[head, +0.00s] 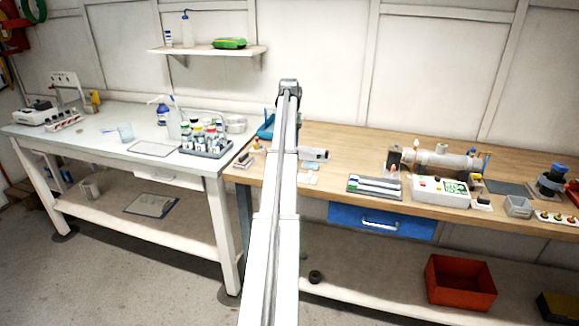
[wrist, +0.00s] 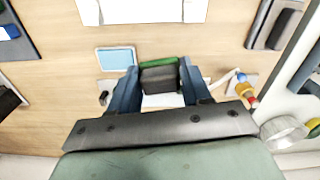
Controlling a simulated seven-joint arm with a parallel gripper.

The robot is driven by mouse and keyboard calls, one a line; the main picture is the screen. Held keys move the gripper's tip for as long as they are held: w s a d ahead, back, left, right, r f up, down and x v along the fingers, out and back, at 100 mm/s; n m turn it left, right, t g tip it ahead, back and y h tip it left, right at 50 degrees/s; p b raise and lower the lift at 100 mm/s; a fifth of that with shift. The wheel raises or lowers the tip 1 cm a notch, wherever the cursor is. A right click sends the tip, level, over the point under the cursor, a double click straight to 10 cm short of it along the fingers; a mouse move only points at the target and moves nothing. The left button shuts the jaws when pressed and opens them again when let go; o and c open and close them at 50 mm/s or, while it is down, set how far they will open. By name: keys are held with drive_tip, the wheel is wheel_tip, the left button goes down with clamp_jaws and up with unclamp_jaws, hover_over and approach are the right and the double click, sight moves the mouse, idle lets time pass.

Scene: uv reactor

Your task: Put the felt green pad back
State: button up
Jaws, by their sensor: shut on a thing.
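In the wrist view, my gripper (wrist: 160,80) is shut on a dark block with a green edge (wrist: 158,62), which looks like the felt green pad. The pad sits between the two blue-grey fingers, above the wooden bench (wrist: 60,80). A white sheet or card (wrist: 160,101) shows below it, partly hidden by the gripper. I cannot tell the gap between the pad and the bench. In the head view, my arm hides the pad, and I cannot make out the fingers there.
A light-blue square (wrist: 117,59) lies left of the gripper. A small yellow and red item (wrist: 245,92) and a clear ring-shaped item (wrist: 285,131) are on the right. In the head view, a tray (head: 374,187) and a white control box (head: 440,190) stand on the wooden bench.

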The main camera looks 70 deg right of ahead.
drive_tip(key=shift+m, duration=0.9)
drive_tip(key=shift+w+d+f, duration=0.1)
drive_tip(key=shift+d+f, duration=0.25)
drive_tip(key=shift+f, duration=1.2)
drive_tip(key=shift+w+d+f, duration=0.1)
drive_tip(key=shift+d+f, duration=0.2)
drive_tip(key=shift+f, duration=1.3)
drive_tip(key=shift+w+d+f, duration=0.1)
drive_tip(key=shift+d+f, duration=0.25)
drive_tip(key=shift+f, duration=1.2)
drive_tip(key=shift+f, duration=0.1)
drive_tip(key=o, duration=1)
wheel_tip(320, 180, up, 12)
drive_tip(key=shift+r, duration=0.15)
